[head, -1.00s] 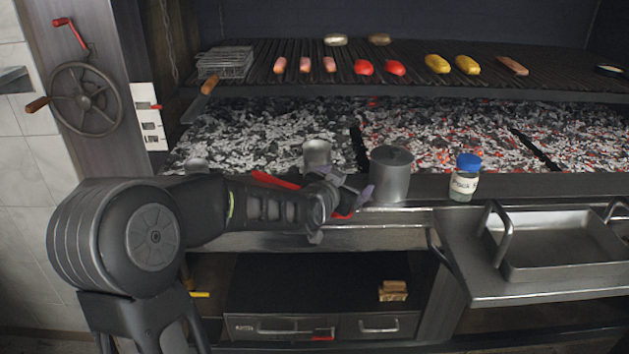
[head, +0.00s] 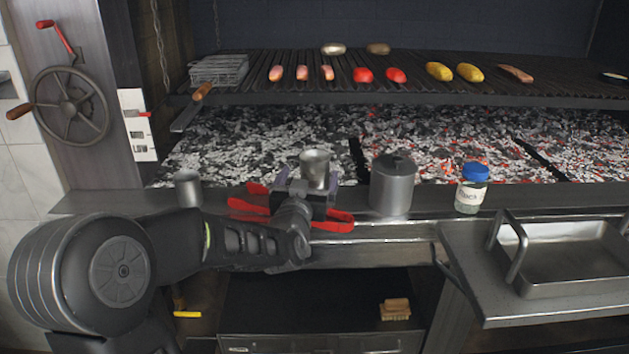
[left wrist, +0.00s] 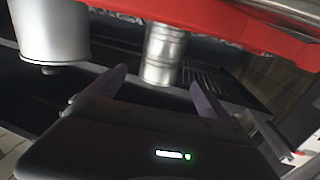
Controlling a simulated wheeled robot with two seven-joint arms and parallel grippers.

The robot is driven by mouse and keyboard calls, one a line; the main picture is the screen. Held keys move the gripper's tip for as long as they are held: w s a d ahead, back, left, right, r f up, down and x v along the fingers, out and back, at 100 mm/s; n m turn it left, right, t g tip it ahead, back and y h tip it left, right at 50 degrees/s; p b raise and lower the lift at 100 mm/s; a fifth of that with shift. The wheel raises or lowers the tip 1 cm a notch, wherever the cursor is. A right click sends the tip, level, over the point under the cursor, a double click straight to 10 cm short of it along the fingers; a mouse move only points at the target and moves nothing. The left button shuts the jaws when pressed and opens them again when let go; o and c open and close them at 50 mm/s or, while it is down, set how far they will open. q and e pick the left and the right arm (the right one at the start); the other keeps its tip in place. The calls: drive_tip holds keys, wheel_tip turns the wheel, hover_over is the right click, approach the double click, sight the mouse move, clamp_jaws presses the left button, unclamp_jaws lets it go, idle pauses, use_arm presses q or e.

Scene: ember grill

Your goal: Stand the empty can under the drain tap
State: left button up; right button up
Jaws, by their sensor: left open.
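An open-topped metal can (head: 315,166) stands upright on the steel ledge in front of the coals. My left gripper (head: 308,186) is open just in front of it. In the left wrist view, the ribbed can (left wrist: 163,50) appears just beyond and between the spread fingertips (left wrist: 155,77); I cannot tell whether they touch it. A second, smaller metal can (head: 187,190) stands further left on the ledge. I cannot tell from these views which can is empty. I cannot make out the drain tap. My right gripper is not in view.
A lidded metal pot (head: 392,188) stands close right of the can; it also shows in the left wrist view (left wrist: 52,32). A blue-capped jar (head: 472,192) and a steel tray (head: 570,265) are further right. The food-laden grill (head: 440,95) is behind.

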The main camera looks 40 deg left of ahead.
sight(317, 156)
use_arm(q)
drive_tip(key=shift+x, duration=1.35)
drive_tip(key=shift+w, duration=0.1)
drive_tip(key=x, duration=0.5)
drive_tip(key=shift+f, duration=0.1)
drive_tip(key=shift+c, duration=0.4)
drive_tip(key=c, duration=1.5)
wheel_tip(317, 156, up, 10)
drive_tip(key=shift+r+p, duration=0.1)
drive_tip(key=shift+p, duration=1)
